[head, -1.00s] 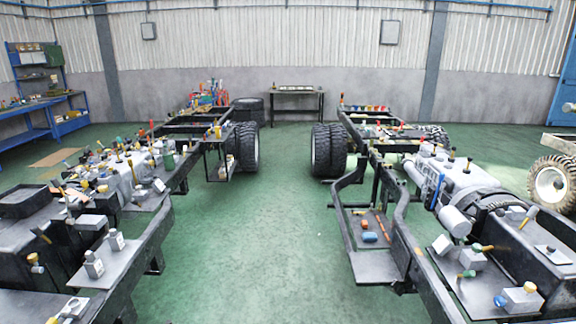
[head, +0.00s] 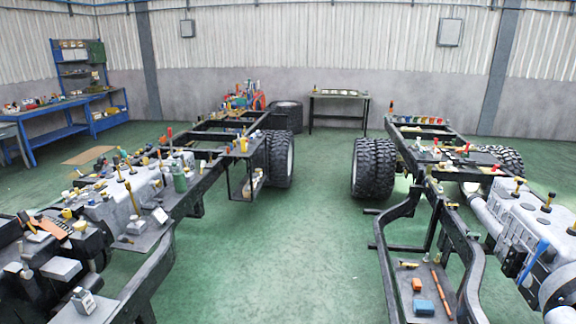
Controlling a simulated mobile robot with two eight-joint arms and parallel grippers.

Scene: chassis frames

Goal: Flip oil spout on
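I cannot pick out an oil spout for certain at this distance. The left chassis frame (head: 160,262) carries a grey engine and many small parts, including a green bottle-like container (head: 180,182) on a side plate. The right chassis frame (head: 384,262) carries a grey engine block (head: 520,222) with several small yellow-topped and black-topped fittings. Any of these small fittings is too small to identify as the spout. Neither of my grippers shows in the head view.
A clear green floor aisle (head: 285,250) runs between the two frames. Big dual tyres (head: 373,168) stand on its right and more tyres (head: 281,158) on its left. A dark table (head: 339,95) stands at the back wall. A blue workbench (head: 65,110) is at far left.

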